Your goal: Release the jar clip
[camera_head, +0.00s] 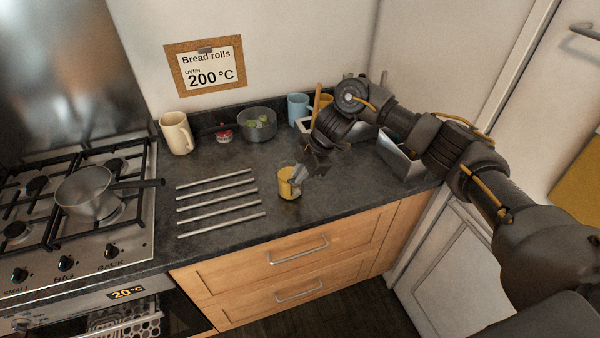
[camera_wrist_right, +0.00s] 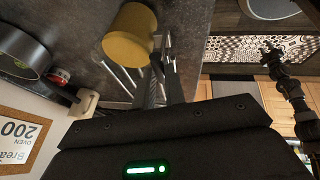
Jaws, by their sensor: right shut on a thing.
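A small jar with a yellow lid or body (camera_head: 288,184) stands on the dark worktop near its front edge. In the right wrist view its round yellow form (camera_wrist_right: 129,36) is just past my fingertips. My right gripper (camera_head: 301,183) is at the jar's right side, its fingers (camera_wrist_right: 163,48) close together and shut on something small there. The jar clip itself is hidden by the fingers, so its position cannot be made out. My left arm shows dark at the right of the wrist view, its gripper (camera_wrist_right: 270,48) too small to read.
Metal rods (camera_head: 218,204) lie left of the jar. A cream mug (camera_head: 176,133), a grey pan (camera_head: 257,124) and a blue mug (camera_head: 299,107) stand behind. The gas hob with a saucepan (camera_head: 90,193) is at the left. Bare worktop lies right of the jar.

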